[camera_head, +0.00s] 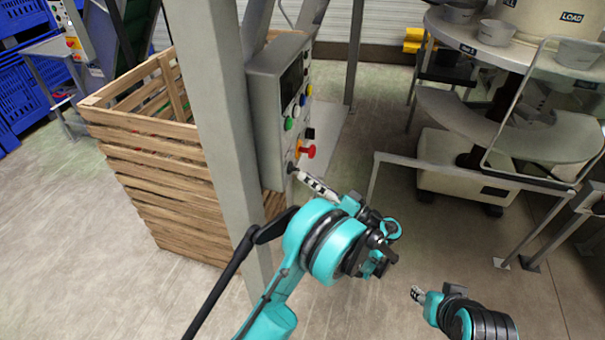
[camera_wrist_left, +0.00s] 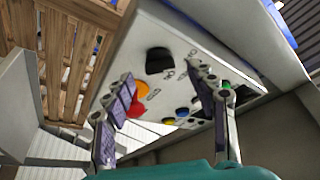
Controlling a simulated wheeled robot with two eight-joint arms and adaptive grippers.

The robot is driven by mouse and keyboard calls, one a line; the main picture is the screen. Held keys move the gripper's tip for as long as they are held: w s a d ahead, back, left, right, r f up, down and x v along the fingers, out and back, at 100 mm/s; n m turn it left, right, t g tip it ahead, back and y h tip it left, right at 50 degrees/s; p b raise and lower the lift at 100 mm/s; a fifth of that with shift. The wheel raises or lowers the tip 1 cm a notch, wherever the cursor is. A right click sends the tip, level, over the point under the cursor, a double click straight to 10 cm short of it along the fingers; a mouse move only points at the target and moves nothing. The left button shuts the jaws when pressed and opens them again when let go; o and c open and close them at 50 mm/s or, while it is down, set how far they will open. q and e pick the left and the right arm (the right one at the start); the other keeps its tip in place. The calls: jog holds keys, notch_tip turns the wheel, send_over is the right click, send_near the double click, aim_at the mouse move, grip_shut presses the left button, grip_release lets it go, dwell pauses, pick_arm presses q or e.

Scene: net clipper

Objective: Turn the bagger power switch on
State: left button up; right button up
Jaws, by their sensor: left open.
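A grey control box (camera_head: 270,125) is fixed beside a grey post in the head view, its button panel facing right. A black rotary knob (camera_head: 291,168), likely the power switch, sits low on the panel. The wrist view shows a black knob (camera_wrist_left: 158,60) ahead, between and beyond the fingertips. My left gripper (camera_head: 311,182) is close to the lower panel, and its fingers are spread with nothing between them in the wrist view (camera_wrist_left: 162,82). Contact with the knob cannot be told. My right gripper (camera_head: 418,294) is low at the right, apart from the box; its jaws are too small to judge.
A red mushroom button (camera_head: 306,151) sits just above the left gripper, with green (camera_head: 289,124) and other buttons higher. A slatted wooden crate (camera_head: 160,160) stands left of the post (camera_head: 215,120). A round machine table (camera_head: 520,50) and metal frames fill the right.

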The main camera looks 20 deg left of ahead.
aim_at(294, 169)
pick_arm(q)
jog(key=shift+x, duration=1.5)
jog(key=c, duration=1.2)
jog(key=shift+o, duration=0.2)
